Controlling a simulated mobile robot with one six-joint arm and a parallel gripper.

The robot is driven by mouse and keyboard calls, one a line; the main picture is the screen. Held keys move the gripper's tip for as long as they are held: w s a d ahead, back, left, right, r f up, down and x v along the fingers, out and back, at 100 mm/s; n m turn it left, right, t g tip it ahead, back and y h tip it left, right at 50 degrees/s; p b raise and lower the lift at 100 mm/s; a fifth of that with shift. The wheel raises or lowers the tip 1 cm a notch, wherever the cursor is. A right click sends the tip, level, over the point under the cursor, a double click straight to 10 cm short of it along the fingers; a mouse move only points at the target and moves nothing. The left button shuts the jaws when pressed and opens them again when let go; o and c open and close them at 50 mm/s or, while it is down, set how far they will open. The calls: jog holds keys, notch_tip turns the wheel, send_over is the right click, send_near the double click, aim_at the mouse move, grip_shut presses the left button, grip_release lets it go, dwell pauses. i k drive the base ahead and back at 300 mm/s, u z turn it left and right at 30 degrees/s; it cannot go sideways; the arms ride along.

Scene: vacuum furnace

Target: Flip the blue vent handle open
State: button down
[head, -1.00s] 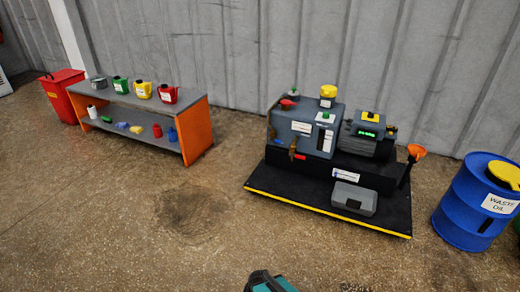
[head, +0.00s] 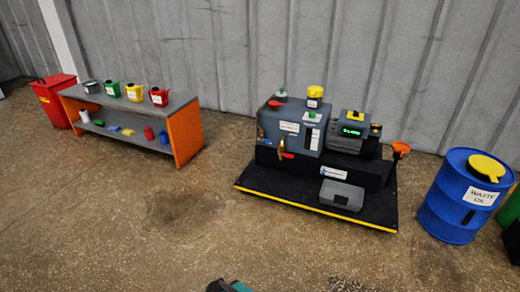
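The grey pump machine (head: 290,127) stands on a black base with a yellow front edge, right of the middle in the head view. A brass-coloured fitting (head: 281,145) with a red piece beside it is on its front, and another brass-coloured fitting (head: 261,132) is at its left. I cannot make out a blue vent handle on the machine at this size. My gripper is not clearly visible. Only a dark and teal piece of my own arm shows at the bottom edge, far from the machine.
A shelf with orange ends (head: 185,136) holds jugs and small items at the left, with a red bin (head: 54,97) beside it. A blue waste oil drum (head: 455,205) stands right of the machine. The concrete floor in front is clear.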

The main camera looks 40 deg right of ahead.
aim_at(264, 141)
jog(key=z, duration=0.05)
jog(key=i, duration=1)
jog(key=u, duration=0.05)
